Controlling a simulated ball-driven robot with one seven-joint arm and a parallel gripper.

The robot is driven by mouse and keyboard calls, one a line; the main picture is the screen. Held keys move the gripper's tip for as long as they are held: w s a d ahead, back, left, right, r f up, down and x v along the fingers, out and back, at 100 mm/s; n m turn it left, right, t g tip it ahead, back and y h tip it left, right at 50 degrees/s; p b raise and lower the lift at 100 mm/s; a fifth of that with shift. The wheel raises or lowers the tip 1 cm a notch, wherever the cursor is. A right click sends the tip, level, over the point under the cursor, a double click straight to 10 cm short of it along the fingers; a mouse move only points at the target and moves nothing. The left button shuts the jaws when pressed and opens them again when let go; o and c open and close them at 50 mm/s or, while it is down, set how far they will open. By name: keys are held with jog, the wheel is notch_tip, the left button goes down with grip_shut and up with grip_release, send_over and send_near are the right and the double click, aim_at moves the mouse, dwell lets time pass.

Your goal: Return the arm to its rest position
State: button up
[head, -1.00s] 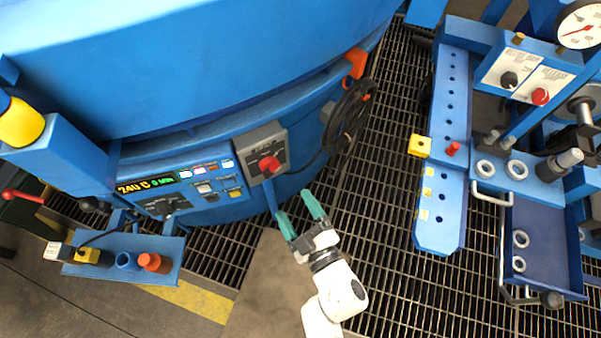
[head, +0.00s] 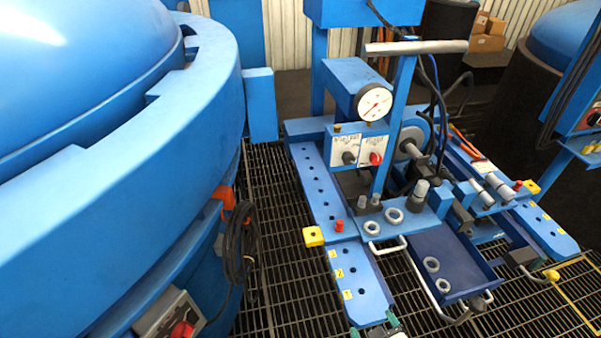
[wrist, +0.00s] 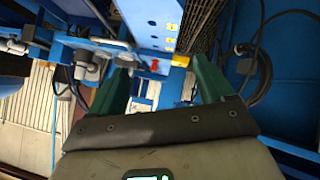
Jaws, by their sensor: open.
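My gripper (head: 375,327) shows only as its tips at the bottom edge of the head view, in front of the near end of the blue perforated rail (head: 357,285). The rest of my arm is out of that view. In the wrist view my gripper (wrist: 161,62) has two green fingers spread apart with nothing between them. Beyond the fingers, the wrist view shows a blue rail (wrist: 152,20) with a red knob (wrist: 154,65) and a yellow block (wrist: 180,60). I cannot tell the distance to them.
The large blue furnace (head: 120,190) fills the left, with a coiled black cable (head: 238,245) on its side. A blue bench with a gauge (head: 374,102), washers and a blue tray (head: 450,258) stands right. Open grating (head: 275,215) lies between them.

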jog(key=s+d+r+m+g+h+p, duration=0.1)
jog(key=s+d+r+m+g, duration=0.1)
jog(key=s+d, duration=0.6)
jog(key=s+m+g, duration=0.1)
jog(key=g, duration=0.1)
jog(key=shift+d+r+m+g+h+p, duration=0.25)
jog(key=shift+r+m+g+h+p, duration=0.05)
jog(key=shift+m+g, duration=0.1)
jog(key=s+r+g, duration=0.1)
jog(key=s, duration=0.2)
jog(key=s+d+r+m+g, duration=0.1)
jog(key=s, duration=0.3)
jog(key=s+d+r+m+g+y+p, duration=0.1)
jog(key=s+r+g, duration=0.1)
jog(key=s, duration=0.2)
jog(key=shift+d, duration=0.25)
jog(key=shift+c, duration=0.2)
